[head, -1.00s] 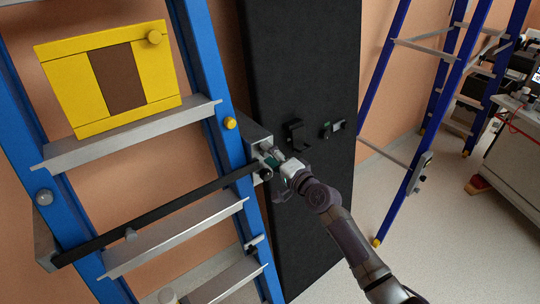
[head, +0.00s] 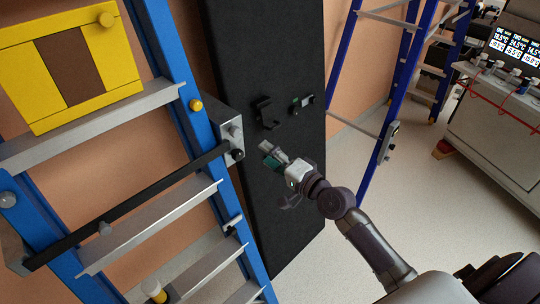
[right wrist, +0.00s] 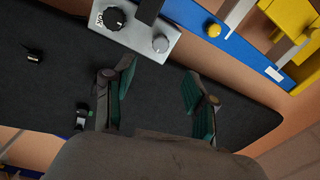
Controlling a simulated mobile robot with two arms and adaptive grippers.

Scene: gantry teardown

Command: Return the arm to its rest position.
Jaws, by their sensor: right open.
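My right gripper (head: 277,160) is in front of the black panel (head: 278,205), a little to the right of the metal bracket (head: 232,140) on the blue ladder. It also shows in the right wrist view (right wrist: 152,92), with its two green-padded fingers apart and nothing between them. The bracket, with its dark knob and grey knob, lies beyond the fingertips in the right wrist view (right wrist: 138,27). A black bar (head: 130,208) runs across the ladder to this bracket. My left gripper is not in view.
A yellow box (head: 115,80) with a brown panel stands on the ladder (head: 165,50). A black hook (head: 264,113) and a small device (head: 301,103) are on the panel. A second blue ladder (head: 388,110) and a bench (head: 500,130) stand right. Open floor (head: 370,220) lies between.

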